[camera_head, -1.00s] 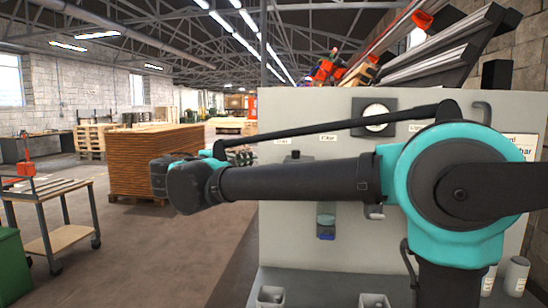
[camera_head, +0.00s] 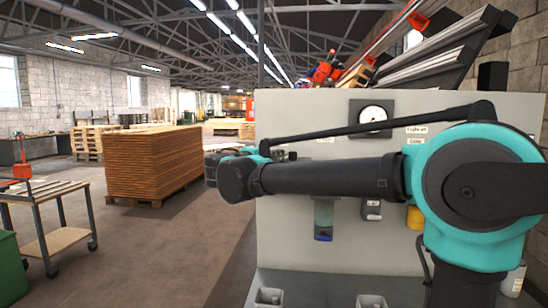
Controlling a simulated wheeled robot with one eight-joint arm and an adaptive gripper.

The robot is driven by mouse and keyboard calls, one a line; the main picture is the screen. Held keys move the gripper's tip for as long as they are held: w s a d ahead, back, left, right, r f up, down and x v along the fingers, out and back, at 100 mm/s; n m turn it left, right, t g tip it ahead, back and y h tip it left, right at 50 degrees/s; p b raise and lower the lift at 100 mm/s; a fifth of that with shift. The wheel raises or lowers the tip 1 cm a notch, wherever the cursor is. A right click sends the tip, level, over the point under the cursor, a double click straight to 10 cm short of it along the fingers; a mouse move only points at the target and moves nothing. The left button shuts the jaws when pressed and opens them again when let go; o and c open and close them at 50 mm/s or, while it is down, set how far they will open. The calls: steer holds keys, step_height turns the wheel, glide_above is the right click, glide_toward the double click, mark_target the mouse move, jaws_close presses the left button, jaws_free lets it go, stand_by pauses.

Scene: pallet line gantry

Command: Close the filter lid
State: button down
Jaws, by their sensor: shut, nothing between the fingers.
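A grey panel (camera_head: 290,240) stands ahead, with its upper middle behind my arm. A bluish, see-through bowl with a blue base (camera_head: 323,220), which looks like a filter bowl, hangs on it below my arm. I cannot make out a filter lid or whether it is open; my arm covers the area above the bowl. My gripper (camera_head: 279,155) shows only as a small dark piece just above my forearm, left of the panel's labels. It is shut and empty. I cannot tell whether it touches anything on the panel.
A round gauge (camera_head: 373,115) is on the panel above my arm. A small dark and grey unit (camera_head: 372,210) and a yellow part (camera_head: 415,217) sit below it. Grey cups (camera_head: 268,297) stand at the panel's foot. Open floor (camera_head: 160,250) lies to the left.

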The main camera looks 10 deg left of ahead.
steer(key=d, duration=1)
steer(key=shift+s+d, duration=0.15)
